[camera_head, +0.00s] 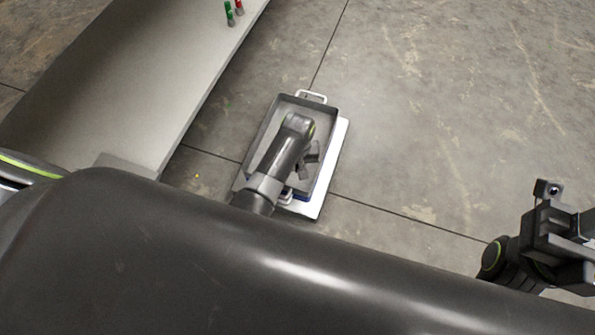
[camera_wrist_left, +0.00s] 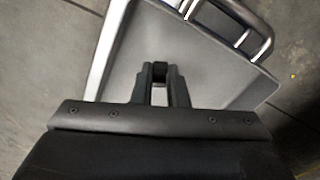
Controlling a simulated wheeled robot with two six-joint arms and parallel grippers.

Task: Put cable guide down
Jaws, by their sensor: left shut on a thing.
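My left gripper (camera_wrist_left: 160,84) is shut on a small dark piece, the cable guide (camera_wrist_left: 160,71), gripped between its fingertips. Behind it in the left wrist view is the grey floor of a tray (camera_wrist_left: 212,72). In the head view my left arm reaches over this tray (camera_head: 272,112), and the left gripper (camera_head: 309,157) is above its inside. The arm hides part of the tray, and the cable guide cannot be made out there. Whether the cable guide touches the tray floor cannot be told. My right gripper (camera_head: 562,236) is at the right edge, away from the tray.
Concrete floor (camera_head: 440,120) is clear on the right.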

